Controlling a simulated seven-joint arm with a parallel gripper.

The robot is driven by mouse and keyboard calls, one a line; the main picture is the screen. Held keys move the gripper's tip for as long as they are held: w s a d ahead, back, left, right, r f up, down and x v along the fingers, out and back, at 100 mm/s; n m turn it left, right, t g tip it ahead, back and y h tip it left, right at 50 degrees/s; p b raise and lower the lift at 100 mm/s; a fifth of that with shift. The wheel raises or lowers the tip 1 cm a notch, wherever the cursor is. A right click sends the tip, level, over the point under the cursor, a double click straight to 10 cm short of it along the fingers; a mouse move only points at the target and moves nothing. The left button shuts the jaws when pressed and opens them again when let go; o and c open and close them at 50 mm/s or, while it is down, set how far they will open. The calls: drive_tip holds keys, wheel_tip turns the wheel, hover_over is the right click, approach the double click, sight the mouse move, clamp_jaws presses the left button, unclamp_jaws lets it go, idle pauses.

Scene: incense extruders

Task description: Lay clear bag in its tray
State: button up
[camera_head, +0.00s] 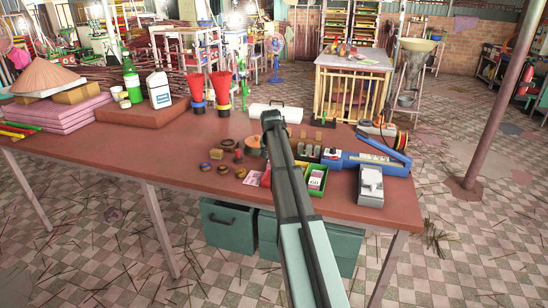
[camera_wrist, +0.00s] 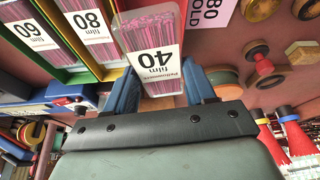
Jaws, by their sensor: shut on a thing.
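A clear bag (camera_wrist: 151,45) of pink sticks, labelled 40, is between the two blue fingers of my gripper (camera_wrist: 160,88) in the wrist view. The fingers are shut on its lower part. Two trays, one marked 60 (camera_wrist: 28,34) and one marked 80 (camera_wrist: 92,28), hold similar pink bundles just left of it. A red tray edge (camera_wrist: 119,7) shows right beside the bag, partly behind it. Whether the bag touches that tray I cannot tell. In the head view my arm hides the gripper and bag; a green tray (camera_head: 317,180) shows to its right.
A pink card (camera_head: 252,177) and several round pieces (camera_head: 222,170) lie left of the trays. Blue equipment (camera_head: 365,160) and a grey-white box (camera_head: 370,186) stand to the right. Red funnels (camera_head: 221,88) stand farther back. The table's left front (camera_head: 110,150) is clear.

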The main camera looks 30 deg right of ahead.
drive_tip(key=shift+d+m, duration=0.1)
drive_tip(key=shift+m, duration=0.6)
drive_tip(key=shift+f, duration=0.15)
drive_tip(key=shift+f, duration=3.35)
drive_tip(key=o, duration=1.1)
drive_tip(key=shift+r, duration=0.2)
